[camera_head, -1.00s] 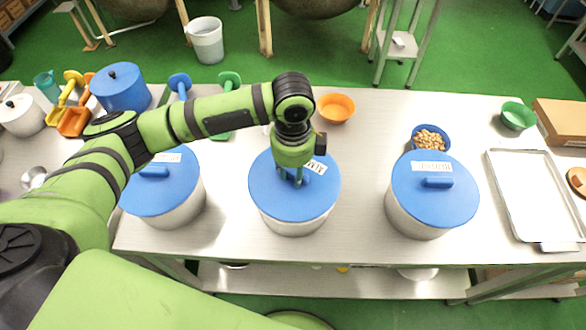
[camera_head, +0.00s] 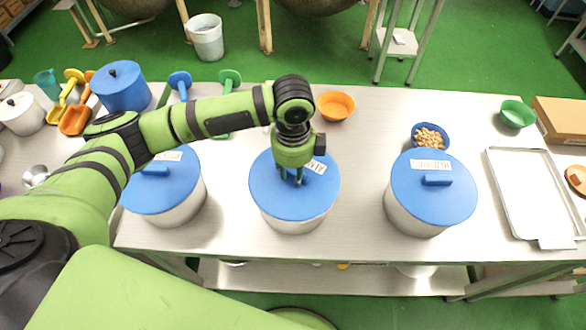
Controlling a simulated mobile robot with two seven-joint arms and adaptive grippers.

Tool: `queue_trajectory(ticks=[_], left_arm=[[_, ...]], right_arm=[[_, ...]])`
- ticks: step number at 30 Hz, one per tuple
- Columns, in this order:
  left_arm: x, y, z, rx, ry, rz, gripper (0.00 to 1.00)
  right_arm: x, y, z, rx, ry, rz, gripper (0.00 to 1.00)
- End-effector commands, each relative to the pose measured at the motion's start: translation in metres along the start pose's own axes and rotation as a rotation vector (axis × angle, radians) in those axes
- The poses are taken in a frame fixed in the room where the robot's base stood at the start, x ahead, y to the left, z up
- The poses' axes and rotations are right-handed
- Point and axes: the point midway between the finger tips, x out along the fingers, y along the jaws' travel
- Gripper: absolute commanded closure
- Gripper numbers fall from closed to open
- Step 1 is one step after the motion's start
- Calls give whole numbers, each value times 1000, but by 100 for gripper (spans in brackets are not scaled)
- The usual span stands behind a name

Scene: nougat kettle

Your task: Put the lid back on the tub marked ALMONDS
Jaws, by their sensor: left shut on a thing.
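Three white tubs with blue lids stand in a row on the table. The middle tub (camera_head: 292,226) has a blue lid (camera_head: 268,198) that lies level over its rim, with no gap that I can make out. My left gripper (camera_head: 292,181) points down and is shut on the handle of this lid, hiding most of the handle and part of its label. The left tub (camera_head: 180,213) and the right tub (camera_head: 413,222) also have blue lids on. The labels are too small or too covered for me to read surely. My right gripper is not in view.
A blue bowl of nuts (camera_head: 430,137) stands behind the right tub. An orange bowl (camera_head: 336,106) stands behind the middle one. A metal tray (camera_head: 535,190) and a green bowl (camera_head: 517,115) are at the right. Scoops and a blue pot (camera_head: 122,88) are at back left.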

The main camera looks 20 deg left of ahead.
Motion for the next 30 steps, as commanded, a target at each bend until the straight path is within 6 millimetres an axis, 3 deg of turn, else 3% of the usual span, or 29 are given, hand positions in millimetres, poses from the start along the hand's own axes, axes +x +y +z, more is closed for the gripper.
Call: queue_trajectory(ticks=[26, 27, 28, 30], left_arm=[[3, 0, 0, 0, 0, 0, 100], [3, 0, 0, 0, 0, 0, 59], [3, 0, 0, 0, 0, 0, 47], [3, 0, 0, 0, 0, 0, 44]], right_arm=[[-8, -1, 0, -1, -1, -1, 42], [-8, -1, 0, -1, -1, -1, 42], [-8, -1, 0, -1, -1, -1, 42], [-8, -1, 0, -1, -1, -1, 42]])
